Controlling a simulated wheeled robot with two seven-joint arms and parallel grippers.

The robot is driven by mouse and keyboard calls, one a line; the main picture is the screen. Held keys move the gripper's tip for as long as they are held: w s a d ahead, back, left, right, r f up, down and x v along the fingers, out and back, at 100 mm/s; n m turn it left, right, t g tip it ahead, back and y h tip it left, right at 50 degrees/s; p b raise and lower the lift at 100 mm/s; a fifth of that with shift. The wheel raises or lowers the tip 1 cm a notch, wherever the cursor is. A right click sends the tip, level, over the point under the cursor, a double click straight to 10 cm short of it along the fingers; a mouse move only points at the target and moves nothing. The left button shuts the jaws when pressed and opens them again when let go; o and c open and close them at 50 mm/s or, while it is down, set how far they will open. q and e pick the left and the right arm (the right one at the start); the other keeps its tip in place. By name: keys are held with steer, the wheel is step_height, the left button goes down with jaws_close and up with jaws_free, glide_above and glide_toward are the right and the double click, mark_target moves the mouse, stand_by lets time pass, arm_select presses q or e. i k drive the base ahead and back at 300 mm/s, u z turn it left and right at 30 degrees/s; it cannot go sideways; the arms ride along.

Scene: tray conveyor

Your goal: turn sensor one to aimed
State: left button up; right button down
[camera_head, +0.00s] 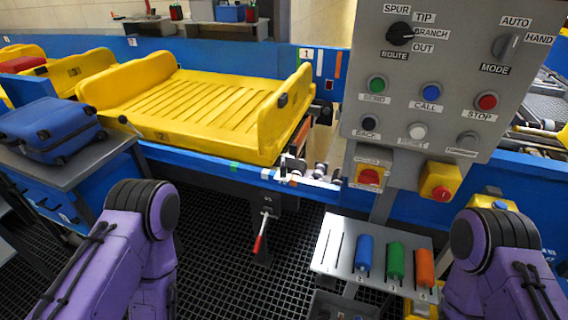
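A white plate marked 1 (305,54) is on the blue rail behind the yellow tray, with a white strip and an orange strip to its right. A small dark device (328,85) sits just below these strips. Small grey and white fittings (320,171) stand on the near rail by the tray's front right corner. I cannot tell which of these is sensor one, or how it is aimed. My two purple arms come in at the bottom left and bottom right. Neither gripper shows.
The yellow tray (200,104) lies on the conveyor. A grey control panel (440,90) with knobs and buttons stands at right. A red-handled lever (260,235) hangs below the rail. Blue, green and orange cylinders lie on a grey plate (333,245). A blue suitcase (50,130) rests at left.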

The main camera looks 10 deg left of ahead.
mark_target(283, 164)
steer(key=z, duration=0.05)
steer(key=k, duration=0.5)
steer(key=u, duration=1.15)
steer(key=i, duration=1.1)
steer(key=z, duration=0.25)
